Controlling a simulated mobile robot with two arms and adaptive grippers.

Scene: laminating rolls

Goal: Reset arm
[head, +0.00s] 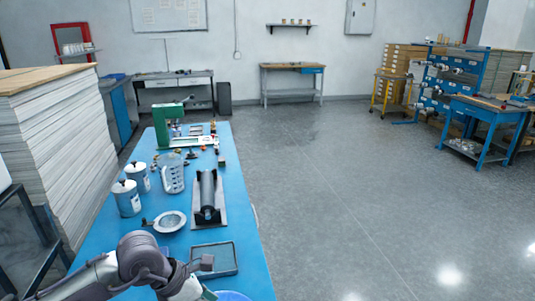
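My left arm comes in from the lower left, over the near end of the blue table (185,240). Its wrist end, where my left gripper (205,266) seems to be, is beside a shallow grey tray (225,259). The fingers are too small and partly hidden, so I cannot tell whether they are open or shut. My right arm and gripper are not in view. A dark roll (208,190) lies in a cradle on the table, beyond the tray and apart from my arm.
A strainer-like metal dish (170,222), two lidded cans (126,198), a clear measuring jug (173,173) and a green press (168,125) stand on the table. A blue round rim (232,296) shows at the bottom edge. Stacked sheets (55,150) rise at left. The right floor is open.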

